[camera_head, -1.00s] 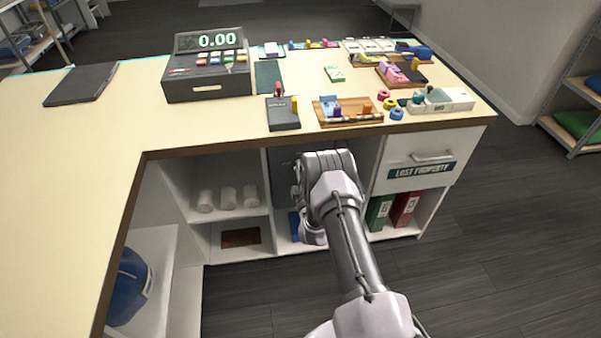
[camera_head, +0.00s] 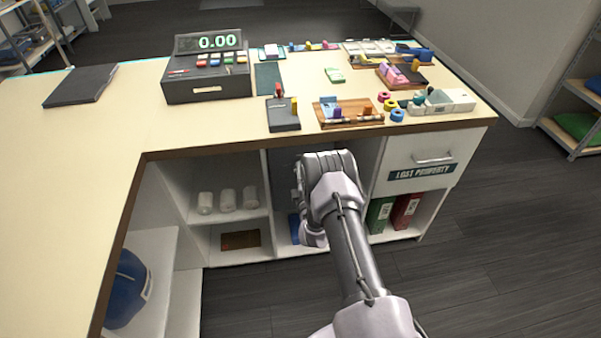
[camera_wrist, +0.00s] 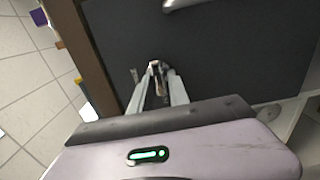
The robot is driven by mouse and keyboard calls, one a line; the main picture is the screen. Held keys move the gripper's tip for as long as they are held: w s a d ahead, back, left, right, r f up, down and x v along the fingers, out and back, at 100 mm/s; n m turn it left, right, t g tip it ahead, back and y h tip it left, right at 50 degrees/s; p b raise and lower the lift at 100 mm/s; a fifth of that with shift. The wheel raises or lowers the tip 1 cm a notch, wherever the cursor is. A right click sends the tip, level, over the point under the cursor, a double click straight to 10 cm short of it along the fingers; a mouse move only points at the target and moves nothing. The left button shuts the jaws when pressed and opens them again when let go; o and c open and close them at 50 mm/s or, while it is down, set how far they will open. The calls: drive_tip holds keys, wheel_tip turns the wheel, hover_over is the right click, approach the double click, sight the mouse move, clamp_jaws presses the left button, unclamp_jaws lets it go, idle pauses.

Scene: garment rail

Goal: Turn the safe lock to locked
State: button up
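The safe (camera_head: 283,172) is a dark grey box in the shelf unit under the counter, mostly hidden by my arm in the head view. Its dark door (camera_wrist: 225,60) fills much of the wrist view. A small metallic lock knob (camera_wrist: 157,68) stands out from the door. My gripper (camera_wrist: 157,82) is at the door, its two pale fingers on either side of the knob. I cannot tell whether the fingers touch it. In the head view my arm hides the fingertips and the lock.
A pale handle (camera_wrist: 180,4) is on the door at the top of the wrist view. The brown counter edge (camera_head: 225,147) runs above the safe. A drawer marked LOST PROPERTY (camera_head: 430,160) is to the right, above green and red binders (camera_head: 405,210). White rolls (camera_head: 228,200) lie on the left shelf.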

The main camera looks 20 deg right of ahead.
drive_tip(key=shift+o, duration=1.1)
drive_tip(key=p+v, duration=0.5)
drive_tip(key=v, duration=1.2)
drive_tip(key=shift+s, duration=0.25)
drive_tip(key=shift+r, duration=0.15)
